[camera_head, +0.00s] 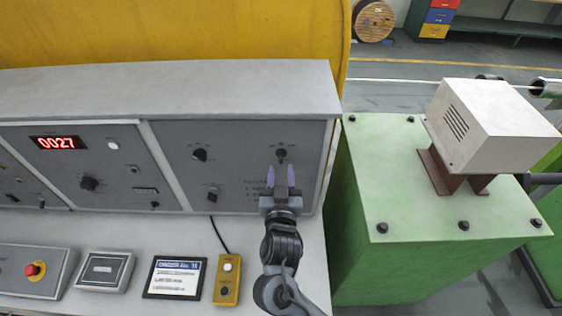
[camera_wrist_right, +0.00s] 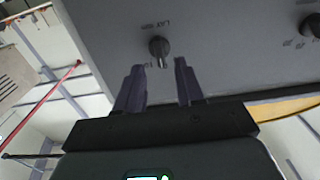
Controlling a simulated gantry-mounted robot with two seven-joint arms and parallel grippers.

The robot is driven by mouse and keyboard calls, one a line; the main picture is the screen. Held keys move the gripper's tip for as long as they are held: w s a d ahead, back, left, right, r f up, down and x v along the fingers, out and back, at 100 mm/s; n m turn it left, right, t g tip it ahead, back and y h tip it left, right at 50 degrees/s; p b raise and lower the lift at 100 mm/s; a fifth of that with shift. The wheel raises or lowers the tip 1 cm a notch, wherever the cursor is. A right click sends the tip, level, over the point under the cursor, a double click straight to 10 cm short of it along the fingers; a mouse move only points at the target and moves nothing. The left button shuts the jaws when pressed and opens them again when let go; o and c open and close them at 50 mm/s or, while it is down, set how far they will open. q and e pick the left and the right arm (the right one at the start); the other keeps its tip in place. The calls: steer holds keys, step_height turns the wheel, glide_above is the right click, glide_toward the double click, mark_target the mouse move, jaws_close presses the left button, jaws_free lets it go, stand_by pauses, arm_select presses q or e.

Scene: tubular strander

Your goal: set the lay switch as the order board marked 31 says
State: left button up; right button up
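The lay switch (camera_head: 281,155) is a small dark knob at the upper right of the grey control panel. In the right wrist view the lay switch (camera_wrist_right: 159,49) shows close up, with a "LAY" label upside down beside it. My right gripper (camera_head: 281,176) is open just below the knob in the head view. In the wrist view the fingers (camera_wrist_right: 160,72) stand apart, with the knob just beyond their tips; I cannot tell whether they touch it. An order board (camera_head: 175,278) with a blue header lies on the desk; its text is too small to read surely. My left gripper is not in view.
Other knobs (camera_head: 199,155) sit left of the lay switch. A red display (camera_head: 58,143) reads 0027. On the desk are a yellow pendant (camera_head: 227,280) with a cable and a red emergency button (camera_head: 35,269). A green machine block (camera_head: 400,200) stands at the right.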

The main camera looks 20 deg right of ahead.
mark_target(281, 159)
steer(key=shift+x, duration=2.1)
steer(key=shift+c, duration=0.4)
jaws_close()
